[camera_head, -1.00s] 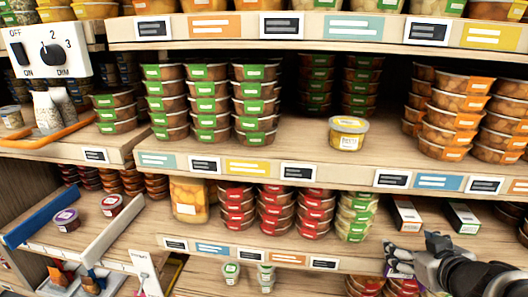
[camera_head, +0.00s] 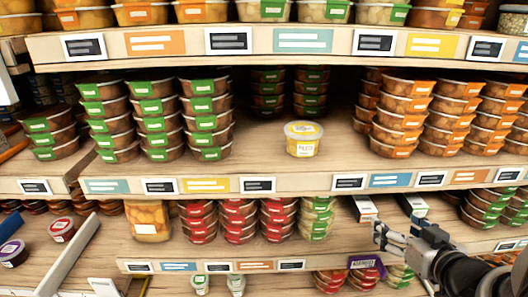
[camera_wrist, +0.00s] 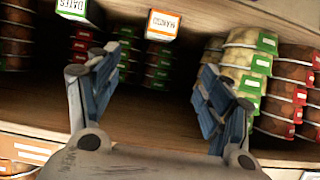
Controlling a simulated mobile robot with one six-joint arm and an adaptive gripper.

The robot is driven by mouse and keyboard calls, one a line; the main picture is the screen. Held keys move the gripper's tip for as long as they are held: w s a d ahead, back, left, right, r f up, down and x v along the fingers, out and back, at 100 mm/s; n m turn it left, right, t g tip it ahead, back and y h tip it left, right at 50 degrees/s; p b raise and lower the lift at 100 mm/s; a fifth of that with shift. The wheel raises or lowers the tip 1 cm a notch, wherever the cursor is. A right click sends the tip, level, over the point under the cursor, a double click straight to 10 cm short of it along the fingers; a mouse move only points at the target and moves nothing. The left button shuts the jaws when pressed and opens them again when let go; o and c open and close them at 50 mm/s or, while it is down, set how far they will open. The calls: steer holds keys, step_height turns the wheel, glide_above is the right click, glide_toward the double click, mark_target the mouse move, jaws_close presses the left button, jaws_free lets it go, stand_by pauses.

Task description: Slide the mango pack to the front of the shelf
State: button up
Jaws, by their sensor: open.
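The mango pack (camera_head: 364,209) is a narrow box with a white front, standing on the lower shelf, right of the green-lidded pale tubs. Its label reads MANGO in orange-red lettering in the wrist view (camera_wrist: 162,25), where the scene appears upside down. My gripper (camera_head: 382,237) is just in front of that shelf, slightly right of and below the pack. In the wrist view my gripper (camera_wrist: 157,70) has its fingers wide apart with nothing between them. The pack shows beyond the fingertips, roughly in line with the gap, and looks apart from them.
A similar dates pack (camera_head: 412,205) stands to the right, marked green in the wrist view (camera_wrist: 78,10). Green-lidded tubs (camera_head: 317,218) stand to the left. The upper shelf edge (camera_head: 400,182) is above. Bare shelf lies between the two packs.

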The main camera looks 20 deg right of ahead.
mark_target(366, 205)
steer(key=p+x, duration=0.5)
steer(key=x, duration=1.1)
steer(key=shift+w+d+f, duration=0.1)
steer(key=shift+w+f, duration=0.1)
steer(key=shift+w, duration=0.1)
steer(key=c, duration=1.1)
steer(key=shift+c, duration=0.3)
steer(key=shift+s, duration=0.15)
